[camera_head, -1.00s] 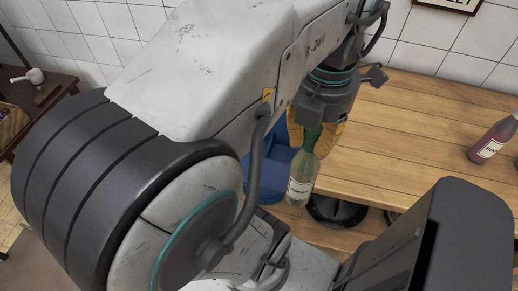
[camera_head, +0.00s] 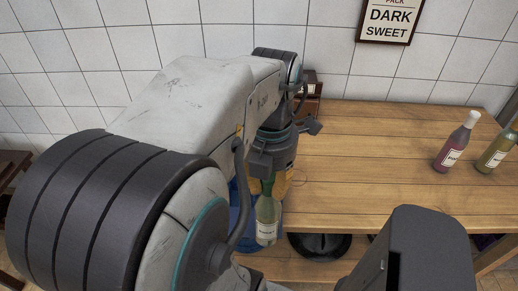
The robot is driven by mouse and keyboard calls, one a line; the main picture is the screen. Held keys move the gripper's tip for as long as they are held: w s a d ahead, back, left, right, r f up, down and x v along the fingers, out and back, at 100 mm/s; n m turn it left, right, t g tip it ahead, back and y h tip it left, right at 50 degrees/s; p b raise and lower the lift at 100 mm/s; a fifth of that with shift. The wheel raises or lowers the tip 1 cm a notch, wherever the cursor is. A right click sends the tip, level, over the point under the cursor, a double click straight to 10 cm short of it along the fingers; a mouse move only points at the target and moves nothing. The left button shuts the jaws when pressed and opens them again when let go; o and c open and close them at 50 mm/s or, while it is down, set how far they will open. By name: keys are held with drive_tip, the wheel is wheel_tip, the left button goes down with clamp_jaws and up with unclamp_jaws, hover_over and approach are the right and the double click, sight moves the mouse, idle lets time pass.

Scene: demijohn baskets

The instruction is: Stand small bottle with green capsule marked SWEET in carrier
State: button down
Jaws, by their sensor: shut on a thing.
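My gripper (camera_head: 275,184), with orange-yellow fingers, is shut on the neck of a pale green small bottle (camera_head: 266,214) with a green top and a white label. The bottle hangs upright in front of the near edge of the table (camera_head: 350,170), apart from its top. The label is too small to read surely. A blue object (camera_head: 238,215) shows partly behind the bottle and my arm; I cannot tell what it is. No carrier is clearly recognisable in view.
A dark red bottle (camera_head: 456,143) and a yellow-green bottle (camera_head: 495,152) stand at the table's right. A brown box-like thing (camera_head: 309,88) is partly hidden behind my arm. A wall sign (camera_head: 390,18) reads "PACK DARK SWEET". A black round object (camera_head: 320,246) sits below the tabletop. The table's middle is clear.

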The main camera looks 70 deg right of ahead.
drive_tip(key=w+d+f+p, duration=0.1)
drive_tip(key=w+d+p, duration=0.1)
drive_tip(key=d, duration=0.4)
drive_tip(key=w+d+f+p, duration=0.2)
drive_tip(key=d, duration=0.4)
drive_tip(key=shift+d+f, duration=0.2)
drive_tip(key=shift+d, duration=0.05)
drive_tip(key=shift+w+f, duration=0.1)
drive_tip(key=shift+f, duration=0.1)
drive_tip(key=c, duration=1.1)
unclamp_jaws()
drive_tip(key=shift+c, duration=0.2)
wheel_tip(320, 180, up, 12)
drive_tip(key=shift+r, duration=0.2)
